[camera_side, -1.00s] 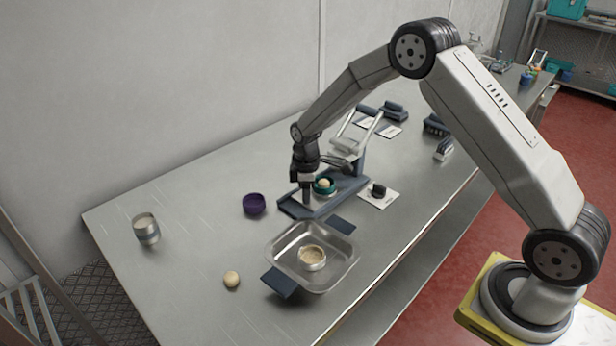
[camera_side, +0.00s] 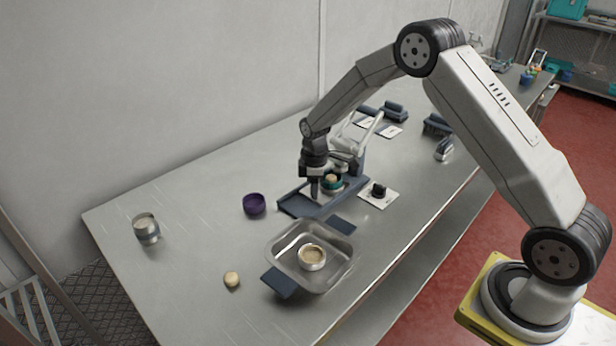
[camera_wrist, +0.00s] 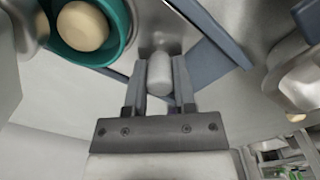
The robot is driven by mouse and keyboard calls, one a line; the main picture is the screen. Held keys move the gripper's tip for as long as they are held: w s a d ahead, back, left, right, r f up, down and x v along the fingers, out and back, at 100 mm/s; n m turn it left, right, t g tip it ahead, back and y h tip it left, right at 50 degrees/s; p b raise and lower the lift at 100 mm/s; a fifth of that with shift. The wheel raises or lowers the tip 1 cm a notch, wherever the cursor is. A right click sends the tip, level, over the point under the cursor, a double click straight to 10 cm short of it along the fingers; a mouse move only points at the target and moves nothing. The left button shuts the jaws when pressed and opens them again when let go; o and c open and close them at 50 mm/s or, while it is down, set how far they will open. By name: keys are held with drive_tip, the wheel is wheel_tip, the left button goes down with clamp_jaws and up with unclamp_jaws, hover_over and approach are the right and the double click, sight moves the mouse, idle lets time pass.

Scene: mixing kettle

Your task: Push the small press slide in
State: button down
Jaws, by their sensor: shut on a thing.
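The small press (camera_side: 296,207) has a blue-grey base with raised side rails and lies on the steel table. My gripper (camera_side: 315,195) is low over the base, on the front-left side of a teal cup (camera_side: 332,185). In the wrist view my gripper (camera_wrist: 160,80) is shut on the slide's rounded grey knob (camera_wrist: 159,72). The teal cup shows there too (camera_wrist: 121,38), with a pale dough ball (camera_wrist: 82,26) in it. In the side view the cup is close under the press head, and my gripper partly hides the slide.
A steel tray (camera_side: 347,262) holding a round tin of dough (camera_side: 312,257) is in front of the press. A purple bowl (camera_side: 254,205) is to the left. A loose dough ball (camera_side: 232,279) and a metal jar (camera_side: 146,229) stand farther left. A white card (camera_side: 388,199) is to the right.

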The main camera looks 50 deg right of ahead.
drive_tip(key=shift+d, duration=0.3)
drive_tip(key=shift+c, duration=2.1)
unclamp_jaws()
drive_tip(key=shift+r, duration=0.1)
drive_tip(key=shift+r, duration=3.85)
